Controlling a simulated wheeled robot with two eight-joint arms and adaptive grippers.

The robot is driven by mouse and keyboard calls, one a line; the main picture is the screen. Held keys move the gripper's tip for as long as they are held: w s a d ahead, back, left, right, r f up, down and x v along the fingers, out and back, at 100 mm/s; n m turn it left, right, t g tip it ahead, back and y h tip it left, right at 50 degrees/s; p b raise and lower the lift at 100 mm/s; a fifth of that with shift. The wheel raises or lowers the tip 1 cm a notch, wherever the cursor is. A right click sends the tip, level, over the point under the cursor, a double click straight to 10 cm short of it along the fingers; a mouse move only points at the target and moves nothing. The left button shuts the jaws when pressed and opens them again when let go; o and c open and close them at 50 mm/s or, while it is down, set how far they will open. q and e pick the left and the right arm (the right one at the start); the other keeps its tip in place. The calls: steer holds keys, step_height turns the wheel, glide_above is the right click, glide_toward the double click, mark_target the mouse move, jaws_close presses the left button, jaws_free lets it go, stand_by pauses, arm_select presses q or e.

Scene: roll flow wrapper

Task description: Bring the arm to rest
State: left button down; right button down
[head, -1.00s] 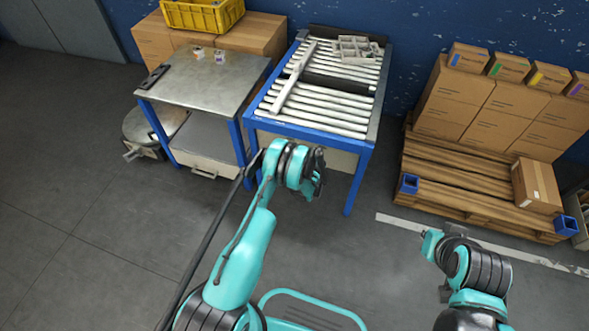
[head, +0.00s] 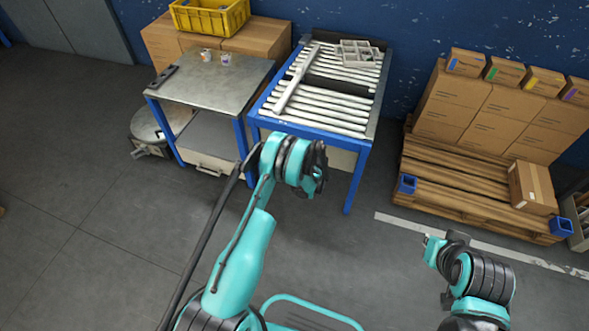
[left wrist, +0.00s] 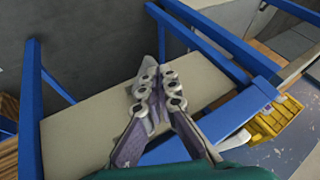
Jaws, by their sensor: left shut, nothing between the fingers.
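My left arm comes up from the bottom of the head view. Its dark left gripper (head: 320,168) hangs at the arm's end, in front of the near side of the blue-framed roller table (head: 252,124). In the left wrist view the two fingers of the left gripper (left wrist: 160,82) are together and empty, with a pale panel and blue frame bars behind them. My right arm (head: 470,275) is folded at the lower right of the head view. I cannot make out its gripper there.
A metal-topped table (head: 215,85) stands left of the roller table, a yellow crate (head: 210,18) on cartons behind it. A grey divided tray (head: 357,52) lies on the rollers. A wooden pallet (head: 455,185) with cartons stands at the right. The floor (head: 90,200) at left is clear.

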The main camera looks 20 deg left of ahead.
arm_select(q)
steer(key=shift+s+d+r, duration=0.15)
steer(key=shift+s+r, duration=0.1)
steer(key=shift+r, duration=0.05)
stand_by(0.4)
steer(key=s+d+r+h, duration=0.1)
steer(key=s+d+r, duration=0.15)
steer(key=r, duration=0.75)
steer(key=s+d+r+t+h, duration=0.1)
steer(key=s+r, duration=0.2)
steer(key=r, duration=0.7)
steer(key=s+d+r+h, duration=0.1)
steer(key=s+r, duration=0.2)
steer(key=r, duration=0.7)
steer(key=s+d+r+m+h, duration=0.1)
steer(key=s+r, duration=0.3)
steer(key=s, duration=0.2)
steer(key=s+d+r, duration=0.2)
steer(key=s+r, duration=0.2)
steer(key=s, duration=0.3)
steer(key=s+d+t+h, duration=0.1)
steer(key=s+d, duration=0.2)
steer(key=s, duration=1)
steer(key=shift+s+f+t+h, duration=0.25)
steer(key=shift+f+t+h, duration=0.05)
steer(key=shift+f+h, duration=0.1)
